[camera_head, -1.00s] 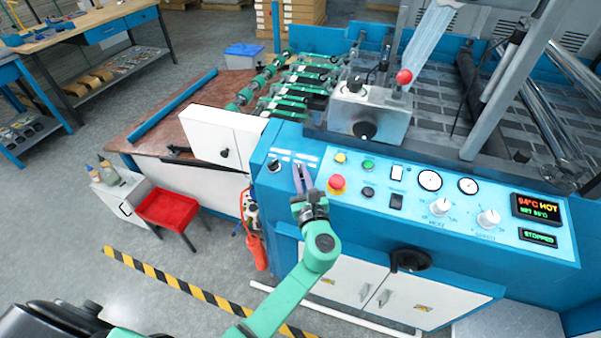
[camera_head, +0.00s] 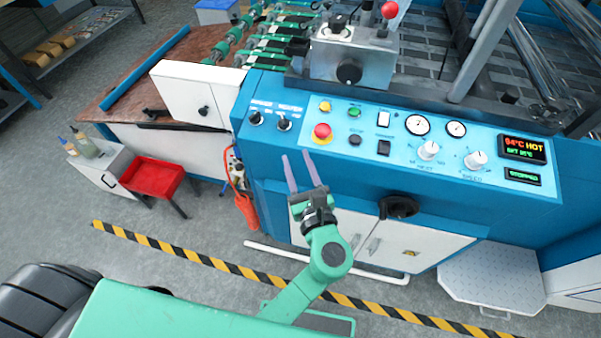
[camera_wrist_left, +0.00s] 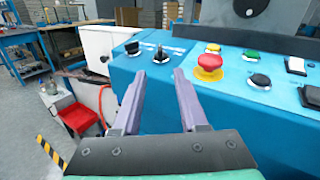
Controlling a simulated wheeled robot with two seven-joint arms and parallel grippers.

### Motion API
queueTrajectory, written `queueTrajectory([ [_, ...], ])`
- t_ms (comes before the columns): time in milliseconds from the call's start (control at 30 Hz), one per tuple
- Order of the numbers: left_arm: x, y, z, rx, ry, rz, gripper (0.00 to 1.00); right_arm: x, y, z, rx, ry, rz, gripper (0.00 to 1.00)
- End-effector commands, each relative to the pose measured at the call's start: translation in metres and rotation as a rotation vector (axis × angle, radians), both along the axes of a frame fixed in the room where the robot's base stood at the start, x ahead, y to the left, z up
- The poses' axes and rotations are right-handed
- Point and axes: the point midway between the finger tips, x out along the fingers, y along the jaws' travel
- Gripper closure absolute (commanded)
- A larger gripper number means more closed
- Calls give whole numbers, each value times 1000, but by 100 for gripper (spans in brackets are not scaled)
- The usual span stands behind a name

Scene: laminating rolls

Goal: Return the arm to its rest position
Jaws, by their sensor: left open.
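My left gripper (camera_head: 304,174) is open and empty in front of the blue machine, below its control panel. Its two purple fingers point up toward the panel and touch nothing that I can see. In the left wrist view the open fingers (camera_wrist_left: 158,100) frame the blue front edge of the panel. Two black rotary switches, the left one (camera_head: 255,118) and the right one (camera_head: 284,124), sit on the panel beyond the fingers. The red emergency button (camera_head: 322,132) is to their right. My right gripper is not in view.
The machine's control panel (camera_head: 400,152) has dials and displays reading HOT and STOPPED. Open floor with a striped line (camera_head: 200,258) lies in front.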

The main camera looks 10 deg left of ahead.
Motion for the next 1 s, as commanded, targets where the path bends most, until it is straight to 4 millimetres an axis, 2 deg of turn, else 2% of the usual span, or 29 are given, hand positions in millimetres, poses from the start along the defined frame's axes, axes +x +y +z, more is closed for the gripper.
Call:
queueTrajectory([
  [100, -17, -9, -2, 0, 0, -1, 57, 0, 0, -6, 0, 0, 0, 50],
  [200, -23, -11, 0, 0, -1, 0, 57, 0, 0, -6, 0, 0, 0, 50],
  [667, -23, -12, 0, 0, 0, 0, 57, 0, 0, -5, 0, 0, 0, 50],
  [733, -21, -12, -7, -14, 14, -7, 57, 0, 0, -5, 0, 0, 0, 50],
  [767, -20, -12, -16, -29, 27, -13, 57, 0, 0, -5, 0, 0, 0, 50],
  [867, -13, -9, -71, -149, 124, -41, 57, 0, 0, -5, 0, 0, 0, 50],
  [967, -16, 1, -159, -370, 274, -33, 57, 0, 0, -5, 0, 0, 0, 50],
  [1000, -22, 8, -197, -475, 335, -8, 57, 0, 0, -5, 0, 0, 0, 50],
])
